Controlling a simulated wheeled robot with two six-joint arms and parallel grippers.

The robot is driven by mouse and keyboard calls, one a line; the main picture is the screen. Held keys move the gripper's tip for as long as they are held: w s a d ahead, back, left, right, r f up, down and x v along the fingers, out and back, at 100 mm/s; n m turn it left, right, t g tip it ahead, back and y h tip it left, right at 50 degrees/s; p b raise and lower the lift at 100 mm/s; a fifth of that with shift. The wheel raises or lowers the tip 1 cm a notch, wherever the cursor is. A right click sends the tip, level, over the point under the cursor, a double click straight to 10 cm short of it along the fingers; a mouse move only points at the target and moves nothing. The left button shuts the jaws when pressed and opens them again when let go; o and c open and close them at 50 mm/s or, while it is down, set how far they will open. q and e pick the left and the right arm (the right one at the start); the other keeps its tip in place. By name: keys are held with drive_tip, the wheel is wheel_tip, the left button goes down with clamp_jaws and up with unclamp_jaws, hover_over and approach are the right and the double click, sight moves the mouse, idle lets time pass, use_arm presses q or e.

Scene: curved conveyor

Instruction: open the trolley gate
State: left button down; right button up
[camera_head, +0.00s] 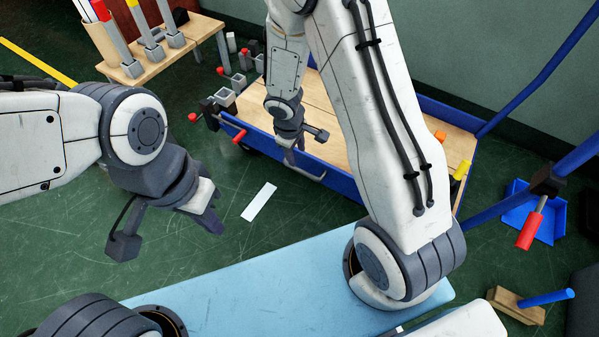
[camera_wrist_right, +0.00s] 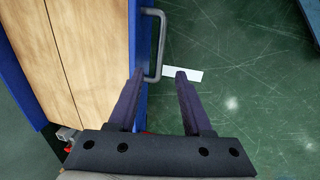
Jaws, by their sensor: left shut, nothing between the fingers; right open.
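The trolley has a wooden deck (camera_head: 330,124) and a blue gate panel (camera_head: 338,180) along its near side. A grey U-shaped handle (camera_wrist_right: 162,40) sticks out from the blue edge in the right wrist view. It also shows as a pale bar in the head view (camera_head: 308,175). My right gripper (camera_wrist_right: 159,73) is open. In its wrist view the near end of the handle appears between the fingertips; contact is not visible. My left gripper (camera_head: 214,214) is shut and empty, over the green floor, left of the trolley and apart from it.
A white strip (camera_head: 259,201) lies on the floor near the trolley. A small wooden table (camera_head: 150,62) with tools stands at the upper left. Open green floor lies left of the trolley.

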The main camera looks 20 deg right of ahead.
sight(300, 170)
drive_tip(key=f+b, duration=0.2)
drive_tip(key=f, duration=0.1)
drive_tip(key=d+f+b, duration=0.1)
drive_tip(key=f+b, duration=0.1)
drive_tip(key=f, duration=0.1)
drive_tip(key=w+f+b, duration=0.1)
drive_tip(key=f+b, duration=0.1)
drive_tip(key=f, duration=0.1)
drive_tip(key=shift+w+d+f, duration=0.1)
drive_tip(key=shift+d+f, duration=0.1)
drive_tip(key=shift+f, duration=0.05)
clamp_jaws()
idle(1.0)
